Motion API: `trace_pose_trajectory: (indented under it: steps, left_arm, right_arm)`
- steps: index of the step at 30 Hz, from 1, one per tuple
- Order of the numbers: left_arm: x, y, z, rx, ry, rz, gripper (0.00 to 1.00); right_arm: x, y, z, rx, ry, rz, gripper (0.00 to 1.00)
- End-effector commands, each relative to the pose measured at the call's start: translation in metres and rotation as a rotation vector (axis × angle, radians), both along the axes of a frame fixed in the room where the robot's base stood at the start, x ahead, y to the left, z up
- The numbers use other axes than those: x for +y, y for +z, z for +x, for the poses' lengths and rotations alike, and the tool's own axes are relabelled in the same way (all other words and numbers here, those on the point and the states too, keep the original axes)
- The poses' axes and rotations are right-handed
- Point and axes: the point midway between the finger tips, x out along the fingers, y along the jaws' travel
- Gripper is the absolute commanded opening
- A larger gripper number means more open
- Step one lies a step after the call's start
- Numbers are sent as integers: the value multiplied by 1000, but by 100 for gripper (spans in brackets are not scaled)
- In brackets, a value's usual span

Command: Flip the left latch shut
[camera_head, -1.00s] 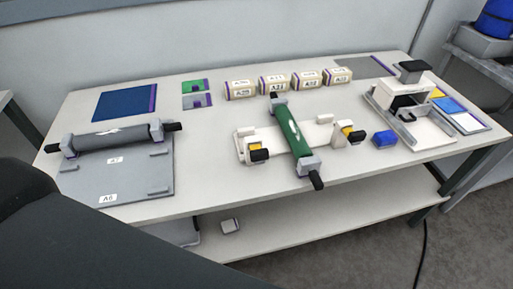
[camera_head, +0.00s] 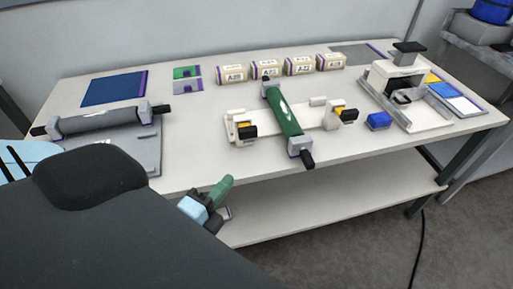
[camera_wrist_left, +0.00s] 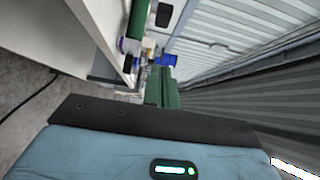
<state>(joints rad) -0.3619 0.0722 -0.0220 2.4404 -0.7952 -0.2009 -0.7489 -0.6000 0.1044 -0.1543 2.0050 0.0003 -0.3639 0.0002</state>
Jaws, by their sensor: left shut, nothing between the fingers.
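The white stand (camera_head: 270,122) is in the middle of the table, with a green roller (camera_head: 287,114) lying across it. The left latch (camera_head: 245,130), yellow with a black tip, is at the stand's left end; I cannot tell how far it is flipped. The right latch (camera_head: 347,115) looks alike at the other end. My left gripper (camera_head: 224,187) has green fingers and is at the table's front edge, below and in front of the left latch, apart from it. Its fingers (camera_wrist_left: 161,90) are shut and empty in the left wrist view. My right gripper is out of view.
A grey roller (camera_head: 95,120) on a grey base is at the left, partly behind my arm. Several labelled boxes (camera_head: 268,66) stand at the back. A blue block (camera_head: 378,121) and a white press-like device (camera_head: 405,92) are at the right. The front middle tabletop is clear.

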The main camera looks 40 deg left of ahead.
Motion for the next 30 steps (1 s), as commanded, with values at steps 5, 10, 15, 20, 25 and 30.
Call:
trace_pose_trajectory:
  steps: [5,10,15,20,25,30]
  left_arm:
    - [0,1,0,-1,0,1,0]
    - [0,1,2,-1,0,-1,0]
    - [1,2,16,-5,-1,0,0]
    - [3,4,41,-8,-2,0,0]
    - [5,5,71,-8,-1,0,0]
    - [8,4,101,-6,0,-2,0]
  right_arm:
    - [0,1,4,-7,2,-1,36]
    - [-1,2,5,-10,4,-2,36]
    - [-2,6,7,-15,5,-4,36]
    - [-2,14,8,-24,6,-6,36]
    - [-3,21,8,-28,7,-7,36]
    - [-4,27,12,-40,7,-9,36]
